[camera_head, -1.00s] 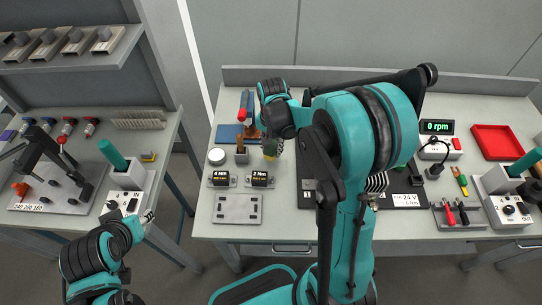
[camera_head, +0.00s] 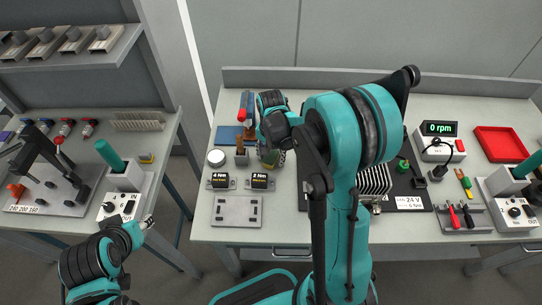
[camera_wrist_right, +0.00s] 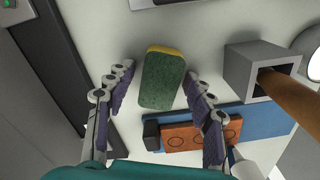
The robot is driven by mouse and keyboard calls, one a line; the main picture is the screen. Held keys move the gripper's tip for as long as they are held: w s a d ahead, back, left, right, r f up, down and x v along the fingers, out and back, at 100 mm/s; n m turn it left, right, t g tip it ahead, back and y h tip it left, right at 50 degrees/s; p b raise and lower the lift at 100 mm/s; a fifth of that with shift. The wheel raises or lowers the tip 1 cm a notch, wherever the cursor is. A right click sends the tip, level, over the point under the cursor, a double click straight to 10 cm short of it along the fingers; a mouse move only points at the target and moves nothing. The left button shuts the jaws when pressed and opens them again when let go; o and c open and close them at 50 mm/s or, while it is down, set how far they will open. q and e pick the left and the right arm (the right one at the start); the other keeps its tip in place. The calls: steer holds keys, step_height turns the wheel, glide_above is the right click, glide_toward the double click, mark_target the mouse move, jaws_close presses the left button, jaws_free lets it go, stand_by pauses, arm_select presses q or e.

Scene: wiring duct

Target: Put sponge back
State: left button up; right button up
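The sponge (camera_wrist_right: 162,80), green with a yellow edge, lies on the light worktop in the right wrist view. It sits between the two fingers of my right gripper (camera_wrist_right: 158,76), with a gap on each side. The right gripper is open. In the head view my right gripper (camera_head: 272,157) is low over the left part of the main bench; the sponge is mostly hidden there. My left gripper (camera_head: 148,222) is at the lower left, off the side table's front edge; its fingers are too small to read.
A grey square holder (camera_wrist_right: 262,65) with a wooden handle stands close to the right finger. A blue mat (camera_wrist_right: 280,114) with an orange-brown block lies below. Torque boxes (camera_head: 221,180) and a grey plate (camera_head: 237,211) lie in front. A finned block (camera_head: 374,182) stands right of my arm.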

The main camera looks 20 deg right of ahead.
mark_target(271, 156)
steer(key=shift+r, duration=0.25)
step_height(271, 156, up, 11)
steer(key=p, duration=0.4)
steer(key=s+a+r+n+t, duration=0.3)
steer(key=s+n, duration=0.1)
steer(key=s, duration=0.3)
steer(key=s+a+r+n+t, duration=0.3)
steer(key=s+r+n+t, duration=0.1)
steer(key=s, duration=0.3)
steer(key=shift+s+r+n, duration=0.15)
steer(key=shift+n, duration=0.65)
steer(key=shift+s+a, duration=0.1)
